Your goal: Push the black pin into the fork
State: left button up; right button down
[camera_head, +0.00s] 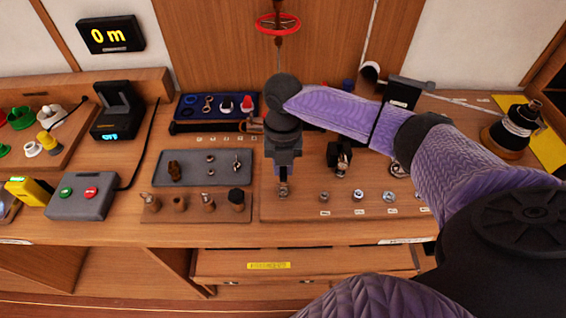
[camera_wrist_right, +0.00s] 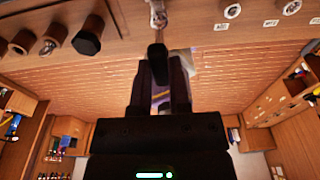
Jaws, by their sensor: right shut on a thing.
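My right gripper (camera_head: 283,176) points down over the front of the wooden bench, left of a row of small metal fittings. In the right wrist view its fingers (camera_wrist_right: 159,72) are closed on a small dark piece, which I take to be the black pin (camera_wrist_right: 157,51). A small metal part, apparently the fork (camera_wrist_right: 159,18), stands just beyond the fingertips; it also shows under the gripper in the head view (camera_head: 283,192). The pin looks close to the fork or touching it; how far in it sits cannot be told. My left gripper is not in view.
A wooden block with several posts and a black knob (camera_head: 236,195) stands left of the gripper. A grey tray (camera_head: 215,178) lies behind it. Labelled metal fittings (camera_head: 357,195) stand to the right, with a black clamp-like device (camera_head: 341,156) behind them. A red handwheel (camera_head: 277,23) is at the back.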

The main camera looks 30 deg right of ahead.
jog(key=shift+f, duration=0.65)
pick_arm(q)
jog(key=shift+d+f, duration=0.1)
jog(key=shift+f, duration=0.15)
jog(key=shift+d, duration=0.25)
pick_arm(e)
jog(key=shift+r, duration=0.1)
jog(key=shift+p, duration=0.3)
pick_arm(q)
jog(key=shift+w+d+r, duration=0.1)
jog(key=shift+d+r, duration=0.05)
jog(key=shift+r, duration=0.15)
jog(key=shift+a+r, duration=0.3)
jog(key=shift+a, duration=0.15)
